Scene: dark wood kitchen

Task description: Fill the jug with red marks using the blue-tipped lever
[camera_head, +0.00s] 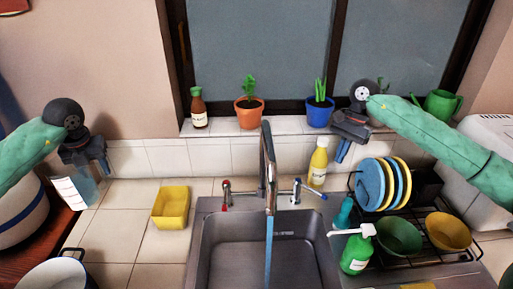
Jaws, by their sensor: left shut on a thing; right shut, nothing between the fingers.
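My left gripper (92,160) is shut on a clear bluish jug (88,187) at the left, left of the sink. The jug has a white panel with fine marks; their colour is too small to tell. The tap (267,165) stands behind the sink (235,252), with a blue stream of water (268,250) falling from it into the basin. The blue-tipped lever (310,190) is right of the tap, the red-tipped lever (226,193) left of it. My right gripper (343,152) is shut and empty, above and right of the blue-tipped lever, apart from it.
A yellow bottle (318,163) stands between the blue-tipped lever and my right gripper. A yellow container (171,207) sits left of the sink. A green soap bottle (356,252) and a dish rack (455,252) with plates and bowls are at the right. Potted plants line the sill.

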